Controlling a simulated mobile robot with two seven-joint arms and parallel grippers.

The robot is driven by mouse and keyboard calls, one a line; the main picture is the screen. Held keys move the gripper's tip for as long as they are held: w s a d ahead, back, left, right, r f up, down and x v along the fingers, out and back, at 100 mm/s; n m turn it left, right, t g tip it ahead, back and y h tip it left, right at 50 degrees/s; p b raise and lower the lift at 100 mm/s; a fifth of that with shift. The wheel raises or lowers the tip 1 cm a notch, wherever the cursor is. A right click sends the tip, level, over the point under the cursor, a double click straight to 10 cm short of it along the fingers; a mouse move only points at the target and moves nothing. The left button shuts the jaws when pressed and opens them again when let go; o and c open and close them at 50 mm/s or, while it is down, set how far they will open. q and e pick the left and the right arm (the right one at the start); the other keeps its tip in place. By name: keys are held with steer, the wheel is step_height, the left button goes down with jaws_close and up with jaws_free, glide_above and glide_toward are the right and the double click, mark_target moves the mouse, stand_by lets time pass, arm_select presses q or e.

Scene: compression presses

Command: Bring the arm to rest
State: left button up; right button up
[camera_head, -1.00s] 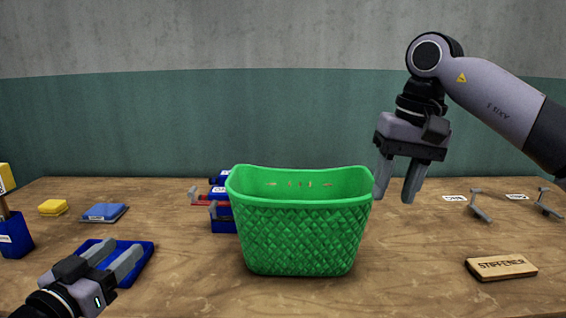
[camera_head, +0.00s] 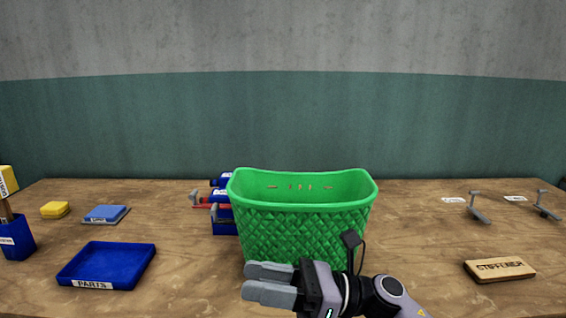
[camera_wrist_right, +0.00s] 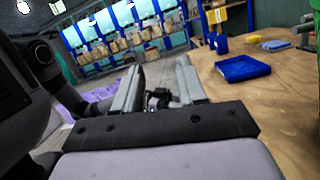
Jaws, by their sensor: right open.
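My right gripper (camera_head: 269,283) is low at the front of the table in the head view, in front of the green basket. Its fingers point left. It is open, with nothing between the fingers. In the right wrist view the two fingers (camera_wrist_right: 160,90) stand apart, with a small dark shape beyond them that I cannot make out. My left gripper does not show in the head view. The green basket (camera_head: 303,232) stands upright on the table, its lower front partly hidden by my right gripper.
The wooden table (camera_head: 420,265) holds a blue parts tray (camera_head: 106,265), a blue sponge-like block (camera_head: 104,214), a yellow block (camera_head: 55,209), a blue cup (camera_head: 16,240) and a wooden stiffener block (camera_head: 499,269). Two grey metal pieces (camera_head: 479,208) lie at the right.

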steer(key=d+f+m+t+h, duration=0.6)
steer(key=f+m+t, duration=0.25)
steer(key=m, duration=0.95)
steer(key=d+f+m+t+h, duration=0.5)
steer(key=d+f+m+t, duration=0.3)
steer(key=m, duration=0.9)
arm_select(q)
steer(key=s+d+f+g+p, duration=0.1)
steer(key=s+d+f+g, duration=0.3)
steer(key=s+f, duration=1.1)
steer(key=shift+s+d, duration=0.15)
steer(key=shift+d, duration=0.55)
arm_select(e)
steer(key=s+d+f+m+g+h, duration=0.2)
steer(key=s+d+f+m+h, duration=0.1)
steer(key=s+f+m, duration=0.4)
steer(key=s+d+f+m+g+h, duration=0.3)
steer(key=s+d+f+m, duration=0.3)
steer(key=s+f+m, duration=0.2)
steer(key=shift+s+f+g+h, duration=0.35)
steer(key=shift+s+f+h, duration=0.1)
steer(key=shift+f+h, duration=0.4)
